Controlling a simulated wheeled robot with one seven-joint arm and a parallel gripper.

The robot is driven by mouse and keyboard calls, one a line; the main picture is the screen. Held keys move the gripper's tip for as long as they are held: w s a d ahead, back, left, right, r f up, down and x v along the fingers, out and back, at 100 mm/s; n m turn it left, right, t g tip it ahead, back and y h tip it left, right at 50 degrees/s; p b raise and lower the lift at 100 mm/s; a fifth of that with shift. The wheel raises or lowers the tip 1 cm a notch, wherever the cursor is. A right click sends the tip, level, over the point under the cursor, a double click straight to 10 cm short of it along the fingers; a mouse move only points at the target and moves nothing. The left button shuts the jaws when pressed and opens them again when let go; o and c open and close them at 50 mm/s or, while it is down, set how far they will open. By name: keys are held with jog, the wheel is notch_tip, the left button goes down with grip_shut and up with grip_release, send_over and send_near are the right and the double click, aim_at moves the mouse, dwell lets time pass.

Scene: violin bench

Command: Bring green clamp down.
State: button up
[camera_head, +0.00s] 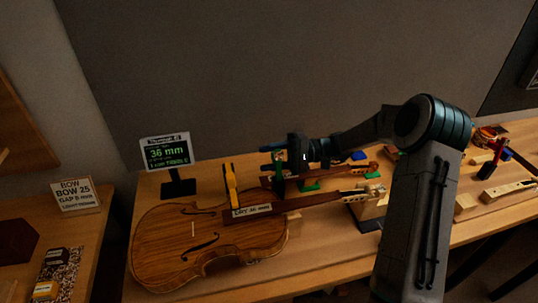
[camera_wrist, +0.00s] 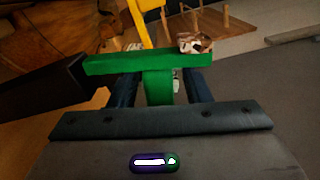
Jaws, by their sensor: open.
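The green clamp (camera_wrist: 150,63) shows in the wrist view as a long green bar with a short green block below it. The block sits between the two fingers of my gripper (camera_wrist: 162,88), which are open. I cannot tell whether either finger touches it. In the head view my gripper (camera_head: 277,157) reaches left above the violin's neck, and the dark green clamp (camera_head: 279,167) is at its fingertips, partly hidden. A brown violin (camera_head: 165,230) lies on the bench, with a yellow clamp (camera_head: 230,185) upright on it at the left of my gripper.
A display (camera_head: 166,152) reading 36 mm stands behind the violin. A block (camera_head: 370,210) stands under the scroll end. Tools and wood pieces lie at the right. The bench front is clear.

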jog(key=shift+s+a, duration=0.1)
jog(key=shift+a, duration=0.1)
grip_shut()
